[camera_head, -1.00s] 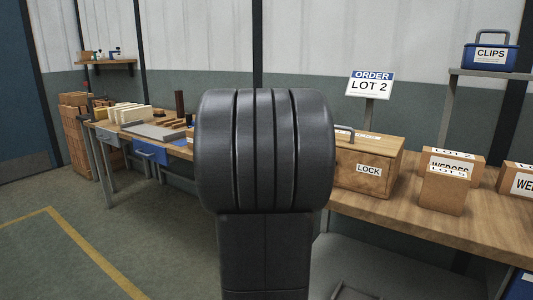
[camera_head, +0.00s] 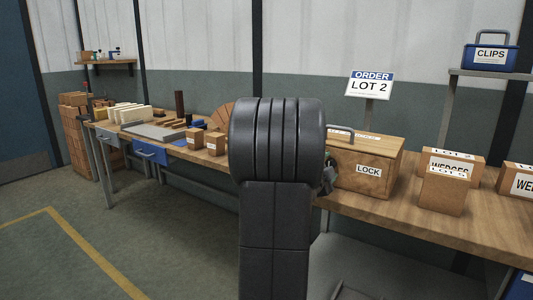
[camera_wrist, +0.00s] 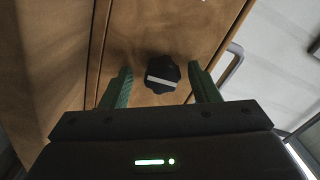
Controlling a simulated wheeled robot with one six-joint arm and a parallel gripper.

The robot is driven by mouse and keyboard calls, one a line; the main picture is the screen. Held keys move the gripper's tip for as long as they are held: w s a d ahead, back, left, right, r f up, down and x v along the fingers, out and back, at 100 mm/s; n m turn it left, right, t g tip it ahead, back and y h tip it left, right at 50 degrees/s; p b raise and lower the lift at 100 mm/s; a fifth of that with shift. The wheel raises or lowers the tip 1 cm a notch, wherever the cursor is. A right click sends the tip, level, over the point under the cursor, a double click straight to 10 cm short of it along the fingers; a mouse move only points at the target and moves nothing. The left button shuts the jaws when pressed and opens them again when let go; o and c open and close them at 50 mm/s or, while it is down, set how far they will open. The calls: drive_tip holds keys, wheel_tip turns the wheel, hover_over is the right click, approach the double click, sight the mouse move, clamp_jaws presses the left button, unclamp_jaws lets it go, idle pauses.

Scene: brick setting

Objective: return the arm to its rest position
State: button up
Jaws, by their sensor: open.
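My gripper (camera_wrist: 160,90) is open in the wrist view, with two green fingers spread apart. Between and beyond the fingers is a black round knob (camera_wrist: 162,75) with a white bar, on a brown wooden face. I cannot tell whether the fingers touch it. In the head view my dark arm fills the middle. A small part of my gripper (camera_head: 328,176) shows at its right edge, beside the left end of the wooden box labelled LOCK (camera_head: 362,168). The arm hides part of the bench behind it.
The wooden bench (camera_head: 400,215) runs along the wall. Cardboard boxes, one marked WEDGES (camera_head: 452,163), stand at right. An ORDER LOT 2 sign (camera_head: 369,85) stands behind the LOCK box. A blue CLIPS box (camera_head: 490,55) sits on a raised shelf. Small boxes (camera_head: 205,141) and wood pieces lie at left.

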drive_tip(key=n+p, duration=0.1)
drive_tip(key=n, duration=0.1)
drive_tip(key=n+p, duration=0.2)
drive_tip(key=shift+r, duration=0.35)
drive_tip(key=n+p, duration=0.3)
drive_tip(key=shift+n+p, duration=0.4)
drive_tip(key=n+p, duration=0.6)
drive_tip(key=p, duration=0.1)
drive_tip(key=shift+a+p, duration=0.1)
drive_tip(key=shift+p, duration=0.25)
drive_tip(key=shift+f+n+p, duration=0.1)
drive_tip(key=shift+n+p, duration=0.7)
drive_tip(key=shift+n, duration=0.2)
drive_tip(key=shift+s+a+f, duration=0.1)
drive_tip(key=shift+s+f, duration=0.05)
drive_tip(key=shift+s, duration=0.05)
drive_tip(key=shift+s+a, duration=0.15)
drive_tip(key=shift+s, duration=0.1)
